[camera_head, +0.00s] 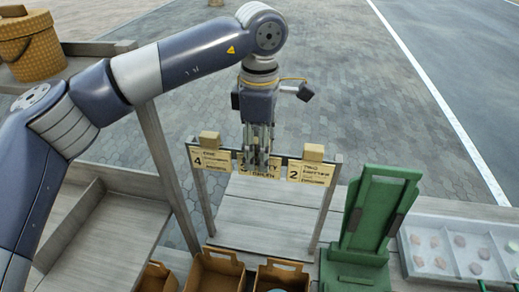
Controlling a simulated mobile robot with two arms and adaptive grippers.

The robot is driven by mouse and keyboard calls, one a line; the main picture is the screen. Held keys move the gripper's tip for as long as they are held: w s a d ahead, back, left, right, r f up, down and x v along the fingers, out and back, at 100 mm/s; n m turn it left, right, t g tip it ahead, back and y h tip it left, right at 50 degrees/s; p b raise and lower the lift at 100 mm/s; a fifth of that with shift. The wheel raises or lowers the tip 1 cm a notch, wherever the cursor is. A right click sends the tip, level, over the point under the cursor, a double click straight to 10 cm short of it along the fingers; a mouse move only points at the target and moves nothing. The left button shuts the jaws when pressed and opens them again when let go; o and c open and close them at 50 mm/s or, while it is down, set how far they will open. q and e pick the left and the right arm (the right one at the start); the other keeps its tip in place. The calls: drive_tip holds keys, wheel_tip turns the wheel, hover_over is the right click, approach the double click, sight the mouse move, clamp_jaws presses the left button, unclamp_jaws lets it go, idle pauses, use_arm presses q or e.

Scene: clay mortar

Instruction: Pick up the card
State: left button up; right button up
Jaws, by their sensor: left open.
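Yellowish cards with printed text hang in a row on a dark rail. The left card (210,159) bears a 4, and the right card (311,174) bears a 2. A middle card (260,171) is partly hidden behind my left gripper (259,163). My left gripper points down in front of this middle card with its jaws open. I cannot tell whether its fingers touch the card. My right gripper is not in the frame.
Wooden blocks top the left (209,140) and right (313,152) cards. A green stand (372,215) is at the right, beside a pale tray (455,250) of small pieces. Brown boxes (215,270) stand at the front. A wicker basket (32,45) is at upper left.

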use_arm(q)
drive_tip(key=c, duration=1)
drive_tip(key=shift+c, duration=0.2)
drive_tip(key=shift+r+b, duration=0.35)
drive_tip(key=shift+r, duration=0.1)
drive_tip(key=shift+s+d+r+b, duration=0.15)
drive_tip(key=shift+s+r+b, duration=0.1)
drive_tip(key=shift+r+b, duration=0.3)
drive_tip(key=shift+s+d+r+b, duration=0.1)
drive_tip(key=shift+s+r+b, duration=0.25)
drive_tip(key=shift+r, duration=0.3)
drive_tip(key=s+d+r+b, duration=0.1)
drive_tip(key=s+d+b, duration=0.15)
drive_tip(key=s, duration=0.45)
drive_tip(key=s+d+r+b, duration=0.1)
drive_tip(key=s+d+b, duration=0.15)
drive_tip(key=s, duration=0.45)
drive_tip(key=shift+a+r+p, duration=0.2)
drive_tip(key=shift+r+p, duration=0.65)
drive_tip(key=shift+r, duration=0.25)
drive_tip(key=shift+a+r+p, duration=0.15)
drive_tip(key=shift+r+p, duration=0.65)
drive_tip(key=shift+r, duration=0.25)
drive_tip(key=shift+f, duration=0.1)
